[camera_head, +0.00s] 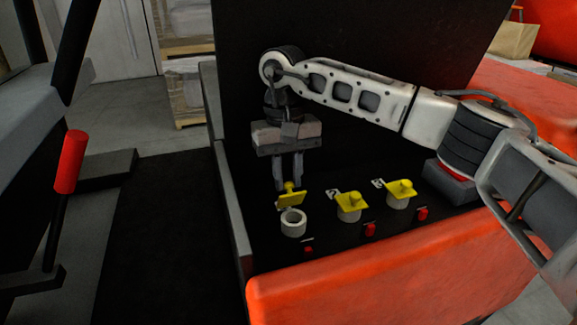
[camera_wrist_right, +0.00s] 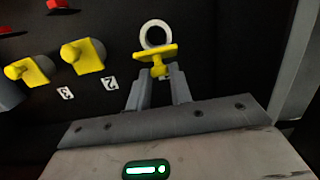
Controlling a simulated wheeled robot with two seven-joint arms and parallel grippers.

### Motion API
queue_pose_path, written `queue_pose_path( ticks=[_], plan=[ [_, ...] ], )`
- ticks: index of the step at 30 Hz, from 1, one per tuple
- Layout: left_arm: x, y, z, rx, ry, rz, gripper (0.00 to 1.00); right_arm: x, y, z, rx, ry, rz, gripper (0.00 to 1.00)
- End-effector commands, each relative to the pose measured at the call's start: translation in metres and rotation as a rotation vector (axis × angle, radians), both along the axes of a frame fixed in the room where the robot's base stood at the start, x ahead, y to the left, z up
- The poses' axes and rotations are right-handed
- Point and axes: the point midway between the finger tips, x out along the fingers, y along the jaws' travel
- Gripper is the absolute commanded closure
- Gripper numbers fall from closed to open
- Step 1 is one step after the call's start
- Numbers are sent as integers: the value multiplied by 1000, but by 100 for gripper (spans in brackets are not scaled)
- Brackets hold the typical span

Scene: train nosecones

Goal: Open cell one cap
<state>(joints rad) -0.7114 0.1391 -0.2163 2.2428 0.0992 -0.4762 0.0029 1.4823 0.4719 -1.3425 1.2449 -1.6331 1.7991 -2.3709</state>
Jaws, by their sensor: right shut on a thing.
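The yellow cell one cap (camera_head: 291,200) is tilted up on the far side of its white ring-shaped cell (camera_head: 293,223), whose mouth shows open. My right gripper (camera_head: 289,185) points down behind the cell and is shut on the cap's knob. In the right wrist view, the cap (camera_wrist_right: 157,52) stands in front of the white ring (camera_wrist_right: 156,33), with its knob between the fingertips (camera_wrist_right: 158,72). My left gripper is not in view.
Two other cells to the right carry lowered yellow caps, cap two (camera_head: 350,201) and cap three (camera_head: 400,189). Small red pieces (camera_head: 370,230) sit in front of the cells. An orange-red body (camera_head: 390,275) borders the black panel. A red-handled lever (camera_head: 70,160) stands at left.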

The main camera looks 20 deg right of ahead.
Motion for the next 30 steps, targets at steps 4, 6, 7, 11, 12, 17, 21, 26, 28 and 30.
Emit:
queue_pose_path(
  ticks=[4, 6, 7, 11, 12, 17, 21, 26, 28, 30],
  plan=[
    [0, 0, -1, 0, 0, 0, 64, 0, 0, 0, 0, -1, 0, 100],
    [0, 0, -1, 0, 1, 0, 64, 0, 0, 0, 0, -1, 0, 73],
    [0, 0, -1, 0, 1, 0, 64, 0, 0, 0, 0, -1, 0, 65],
    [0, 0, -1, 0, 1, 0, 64, 0, 0, 0, 0, -2, 0, 58],
    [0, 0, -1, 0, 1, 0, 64, 0, 0, 0, 0, -2, 0, 58],
    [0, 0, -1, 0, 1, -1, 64, 0, 0, 0, 0, -2, -1, 58],
    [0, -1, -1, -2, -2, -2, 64, 0, 0, -1, 0, -5, 0, 58],
    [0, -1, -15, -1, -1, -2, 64, -3, 0, -4, 1, -48, 1, 58],
    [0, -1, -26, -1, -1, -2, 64, -6, 0, -7, 1, -87, 2, 58],
    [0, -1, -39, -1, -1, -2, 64, -10, -1, -8, 0, -137, 2, 58]
  ],
)
